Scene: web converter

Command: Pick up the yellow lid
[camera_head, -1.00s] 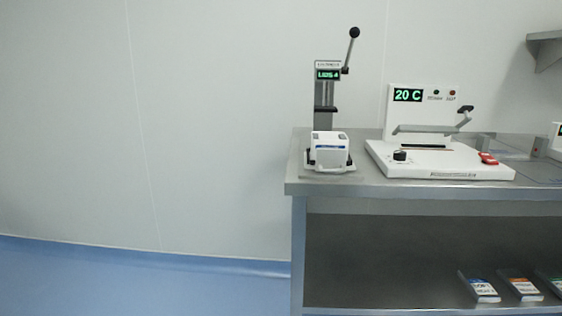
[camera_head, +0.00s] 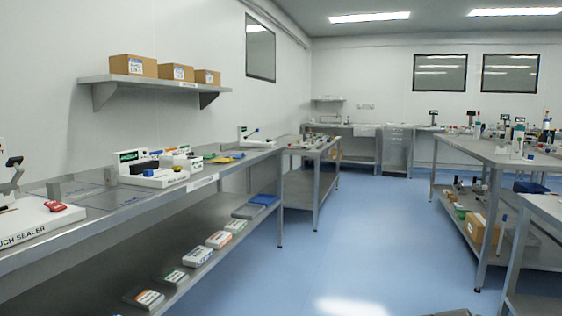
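A small flat yellow item (camera_head: 224,160) lies on the long steel bench along the left wall, beyond the white devices. It is too small to tell whether it is the yellow lid. Neither of my grippers is in view.
The steel bench (camera_head: 97,215) holds a sealer (camera_head: 32,222) and white devices (camera_head: 152,172); boxes lie on its lower shelf. Cartons sit on a wall shelf (camera_head: 152,80). Another cluttered bench (camera_head: 480,152) stands at right. The blue floor (camera_head: 335,245) between is clear.

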